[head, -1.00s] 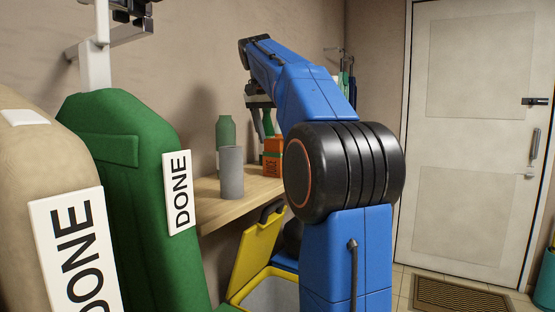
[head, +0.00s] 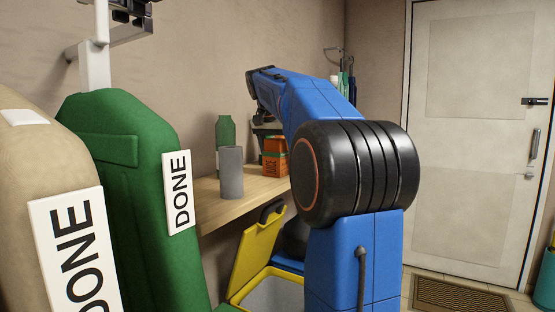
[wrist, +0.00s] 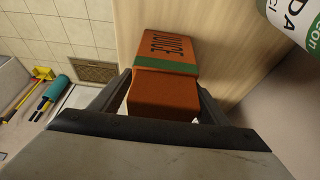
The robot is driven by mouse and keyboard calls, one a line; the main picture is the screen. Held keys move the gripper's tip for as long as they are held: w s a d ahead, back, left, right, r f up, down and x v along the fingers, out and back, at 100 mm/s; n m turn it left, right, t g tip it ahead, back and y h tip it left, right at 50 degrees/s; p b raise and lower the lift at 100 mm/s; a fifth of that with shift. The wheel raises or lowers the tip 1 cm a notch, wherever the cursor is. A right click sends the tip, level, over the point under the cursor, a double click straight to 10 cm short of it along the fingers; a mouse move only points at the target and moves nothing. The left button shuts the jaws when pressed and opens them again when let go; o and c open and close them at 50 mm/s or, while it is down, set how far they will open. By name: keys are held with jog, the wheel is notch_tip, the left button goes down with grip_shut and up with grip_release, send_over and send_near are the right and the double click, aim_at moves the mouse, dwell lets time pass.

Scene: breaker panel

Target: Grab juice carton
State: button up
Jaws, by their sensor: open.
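The orange juice carton (head: 274,163), with a green band and dark lettering, stands on the wooden shelf in the head view. In the wrist view the carton (wrist: 165,50) shows its JUICE label and lies ahead between my gripper's fingers. My gripper (wrist: 163,88) is open, with one finger on each side of the carton's near end. I cannot tell whether either finger touches it. In the head view my blue arm hides part of the gripper and the carton's surroundings.
A grey cylinder (head: 231,173) and a green bottle (head: 225,131) stand on the shelf (head: 250,190) left of the carton. A white-labelled can or bottle (wrist: 296,20) is at the wrist view's upper right. A yellow bin (head: 252,255) sits below the shelf.

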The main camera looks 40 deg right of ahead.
jog(key=shift+c, duration=0.6)
jog(key=c, duration=1)
